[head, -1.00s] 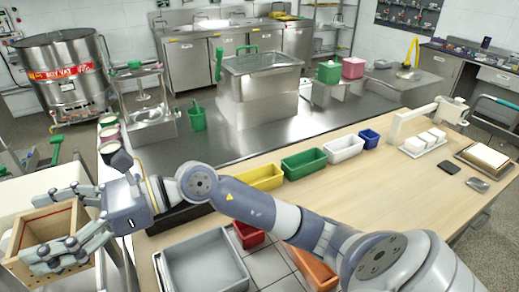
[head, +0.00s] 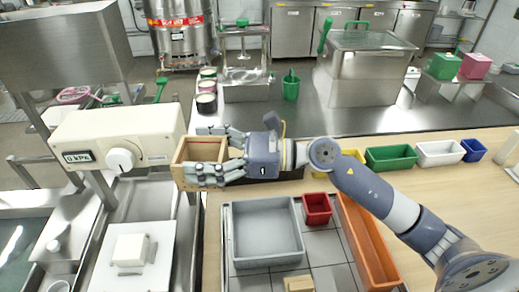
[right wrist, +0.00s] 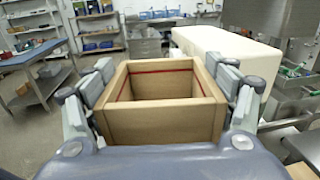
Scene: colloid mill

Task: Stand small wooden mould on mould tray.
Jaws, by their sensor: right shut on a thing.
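The small wooden mould (head: 178,160) is an open square box with a red line around its inside. It shows at the left of centre in the head view and large in the right wrist view (right wrist: 165,122). My right gripper (head: 195,153) is shut on it, fingers on opposite outer walls, holding it above the gap left of the wooden table. A flat pale tray (head: 108,278) with a white block on it lies at lower left; I cannot tell if it is the mould tray. My left gripper is out of view.
A cream box with a dial (head: 120,160) stands just left of the mould. A grey tray (head: 228,262), a red bin (head: 317,208) and an orange bin (head: 368,245) are on the wooden table.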

